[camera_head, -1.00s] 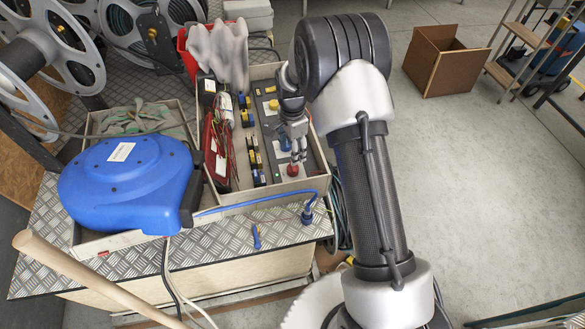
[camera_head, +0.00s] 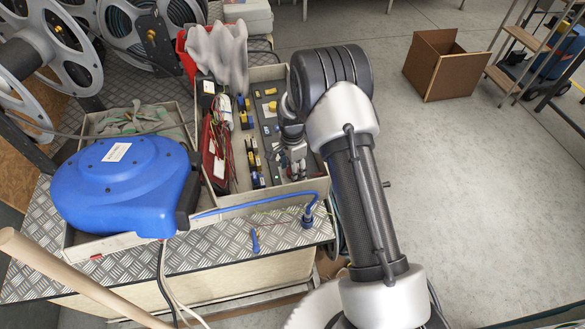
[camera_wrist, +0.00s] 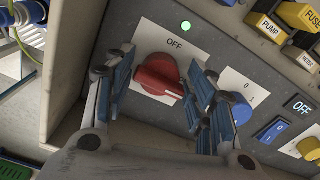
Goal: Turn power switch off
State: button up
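A red rotary knob (camera_wrist: 158,79) sits on a grey panel (camera_wrist: 190,45) in the wrist view, with a white plate marked OFF behind it. Its white pointer line points right and slightly down. My gripper (camera_wrist: 163,82) is open, with one blue-padded finger on each side of the knob. I cannot tell whether the fingers touch it. In the head view my gripper (camera_head: 296,158) is low over the panel in the grey box (camera_head: 262,195), and the red knob is hidden there.
A lit green lamp (camera_wrist: 186,26) is above the knob. A blue knob (camera_wrist: 240,111), a blue rocker switch (camera_wrist: 271,130) and yellow parts (camera_wrist: 301,15) lie to the right. The box wall (camera_wrist: 75,65) is close on the left. A blue reel (camera_head: 120,180) stands beside the box.

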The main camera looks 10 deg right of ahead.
jog(key=c, duration=0.7)
jog(key=shift+n, duration=0.3)
jog(key=n, duration=1.7)
jog(key=shift+s+d+p, duration=0.1)
jog(key=shift+p, duration=0.2)
jog(key=shift+n, duration=0.3)
